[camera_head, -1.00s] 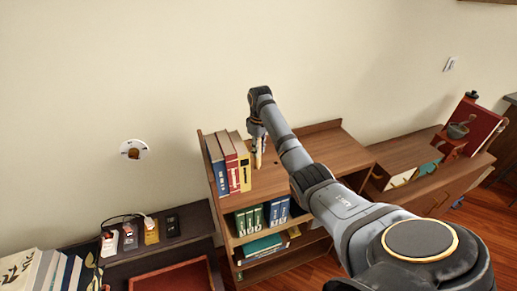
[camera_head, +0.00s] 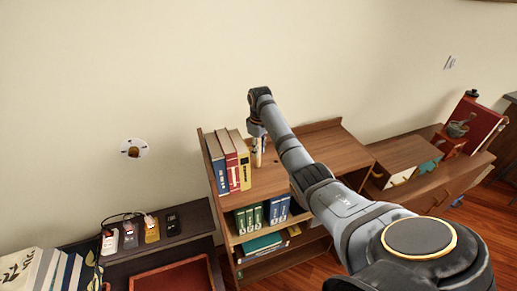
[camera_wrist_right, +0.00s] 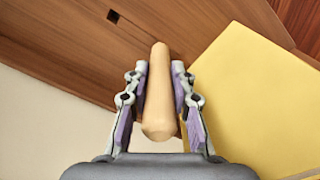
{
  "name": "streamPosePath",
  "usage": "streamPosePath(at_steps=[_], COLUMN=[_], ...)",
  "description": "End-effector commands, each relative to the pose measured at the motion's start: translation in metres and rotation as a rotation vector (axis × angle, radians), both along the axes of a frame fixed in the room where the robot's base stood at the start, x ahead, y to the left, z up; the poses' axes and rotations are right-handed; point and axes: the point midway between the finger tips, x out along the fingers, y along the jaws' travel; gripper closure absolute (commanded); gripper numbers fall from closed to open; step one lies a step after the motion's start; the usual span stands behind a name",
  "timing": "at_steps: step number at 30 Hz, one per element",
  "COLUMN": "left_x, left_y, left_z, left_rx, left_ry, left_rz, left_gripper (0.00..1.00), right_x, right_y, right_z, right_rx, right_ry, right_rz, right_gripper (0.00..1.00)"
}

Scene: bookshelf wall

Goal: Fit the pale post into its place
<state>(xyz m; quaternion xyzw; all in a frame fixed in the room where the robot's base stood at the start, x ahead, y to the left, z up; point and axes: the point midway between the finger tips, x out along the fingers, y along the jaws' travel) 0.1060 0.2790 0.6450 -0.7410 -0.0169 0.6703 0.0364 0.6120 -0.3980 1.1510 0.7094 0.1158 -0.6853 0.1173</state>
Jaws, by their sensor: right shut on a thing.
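The pale post (camera_wrist_right: 160,95) is a rounded, light-wood peg. My right gripper (camera_wrist_right: 160,85) is shut on it, with a finger on each side and the post's far end reaching past the fingertips. In the head view my right gripper (camera_head: 259,150) is above the top of the bookshelf (camera_head: 310,155), just right of the standing books. The post is small there and partly hidden by the fingers. My left gripper is not in view.
A yellow book (camera_head: 243,162) stands close beside my right gripper; its yellow cover (camera_wrist_right: 255,100) fills the right of the wrist view. Red (camera_head: 231,160) and blue (camera_head: 217,165) books stand beyond it. The shelf top to the right is clear.

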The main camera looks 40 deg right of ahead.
Motion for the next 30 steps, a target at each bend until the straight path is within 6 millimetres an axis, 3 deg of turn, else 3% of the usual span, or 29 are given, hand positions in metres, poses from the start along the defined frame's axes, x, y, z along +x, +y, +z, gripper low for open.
streamPosePath(at_steps=[30], left_x=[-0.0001], left_y=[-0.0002], left_z=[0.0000], left_rx=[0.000], left_ry=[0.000], left_rz=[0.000], left_gripper=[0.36], right_x=[0.0000], right_y=[0.0001], right_z=[-0.0075], right_rx=[0.000], right_ry=[0.000], right_rz=[0.000], right_gripper=[1.00])
